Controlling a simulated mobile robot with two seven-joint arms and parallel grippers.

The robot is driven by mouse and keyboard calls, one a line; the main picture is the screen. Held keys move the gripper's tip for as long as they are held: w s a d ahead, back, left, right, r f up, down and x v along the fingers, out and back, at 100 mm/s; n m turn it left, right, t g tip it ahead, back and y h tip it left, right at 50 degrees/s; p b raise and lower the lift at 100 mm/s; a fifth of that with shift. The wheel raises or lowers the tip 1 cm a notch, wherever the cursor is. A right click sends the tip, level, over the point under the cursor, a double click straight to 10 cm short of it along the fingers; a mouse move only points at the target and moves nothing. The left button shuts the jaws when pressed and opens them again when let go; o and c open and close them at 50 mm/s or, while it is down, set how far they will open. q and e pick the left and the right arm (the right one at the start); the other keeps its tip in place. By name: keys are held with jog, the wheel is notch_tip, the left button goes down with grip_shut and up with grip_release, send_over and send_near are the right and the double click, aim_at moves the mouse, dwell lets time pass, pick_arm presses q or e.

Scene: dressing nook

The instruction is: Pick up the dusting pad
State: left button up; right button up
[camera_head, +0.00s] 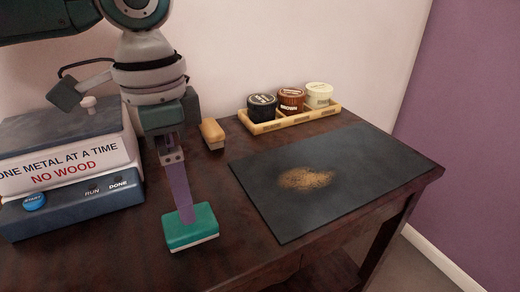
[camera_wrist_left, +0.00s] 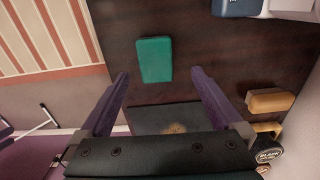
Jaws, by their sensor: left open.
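The dusting pad, a green block with a pale underside (camera_head: 205,226), lies on the dark wooden table near its front edge. In the left wrist view the pad (camera_wrist_left: 154,60) shows just past my left fingertips, between their lines, with room on both sides. My left gripper (camera_head: 186,217) is open and points down at the pad; in the head view its purple finger overlaps the pad. I cannot tell how high the tips are above it. The wrist view shows both fingers (camera_wrist_left: 160,76) spread with nothing between them. My right gripper is out of view.
A dark mat (camera_head: 350,160) with a patch of tan dust (camera_head: 306,179) lies to the right. A wooden brush (camera_head: 212,133) and a tray (camera_head: 275,125) of three jars stand behind. A labelled machine (camera_head: 75,190) stands at left, close to my arm.

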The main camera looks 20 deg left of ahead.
pick_arm(q)
jog(key=f, duration=0.2)
jog(key=f+b, duration=0.1)
jog(key=f, duration=0.1)
jog(key=f+b, duration=0.1)
jog(key=f, duration=0.1)
jog(key=shift+s+d+f, duration=0.25)
jog(key=shift+f, duration=0.1)
jog(key=c, duration=1.4)
jog(key=shift+r, duration=0.15)
notch_tip(320, 180, up, 20)
jog(key=p, duration=0.5)
jog(key=shift+p, duration=0.4)
